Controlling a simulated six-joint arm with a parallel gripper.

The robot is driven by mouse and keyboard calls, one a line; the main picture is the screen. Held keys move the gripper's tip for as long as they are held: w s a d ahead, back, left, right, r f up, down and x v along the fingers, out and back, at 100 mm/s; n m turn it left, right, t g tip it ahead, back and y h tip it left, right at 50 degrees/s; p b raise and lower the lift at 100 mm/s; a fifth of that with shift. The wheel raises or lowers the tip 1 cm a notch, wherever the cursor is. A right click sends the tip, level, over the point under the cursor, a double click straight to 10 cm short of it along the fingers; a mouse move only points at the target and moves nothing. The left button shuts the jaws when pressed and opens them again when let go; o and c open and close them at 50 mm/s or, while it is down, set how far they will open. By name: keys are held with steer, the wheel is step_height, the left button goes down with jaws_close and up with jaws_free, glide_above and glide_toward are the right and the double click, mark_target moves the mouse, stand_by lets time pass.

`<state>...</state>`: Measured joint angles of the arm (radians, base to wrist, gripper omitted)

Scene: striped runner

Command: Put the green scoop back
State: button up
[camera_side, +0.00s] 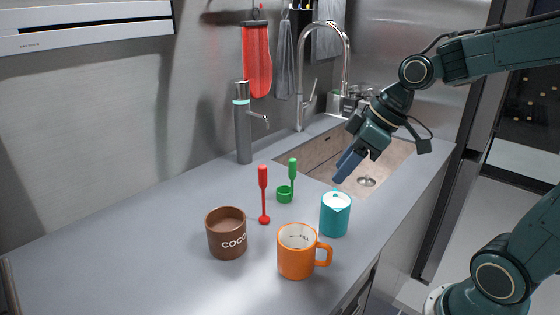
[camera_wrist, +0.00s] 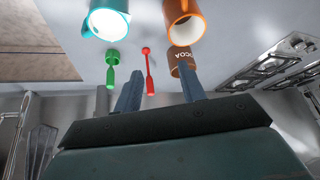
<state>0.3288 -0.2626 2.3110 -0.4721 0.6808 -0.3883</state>
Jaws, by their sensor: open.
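The green scoop (camera_side: 285,193) stands on the grey counter with its handle up and its small cup at the bottom. It also shows in the wrist view (camera_wrist: 112,62), left of the red utensil. My gripper (camera_side: 346,166) is over the sink side, above and right of the scoop, apart from it. In the wrist view my gripper (camera_wrist: 160,86) has its two fingers spread with nothing between them.
A red utensil (camera_side: 263,190) stands upright left of the scoop. The counter's left part (camera_side: 110,250) is clear.

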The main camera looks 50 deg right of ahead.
steer(key=s+r+m+h, duration=0.1)
steer(key=s+m, duration=0.4)
steer(key=s, duration=0.7)
steer(key=shift+r+t+h, duration=0.15)
steer(key=shift+t+h, duration=0.15)
steer(key=shift+h, duration=0.6)
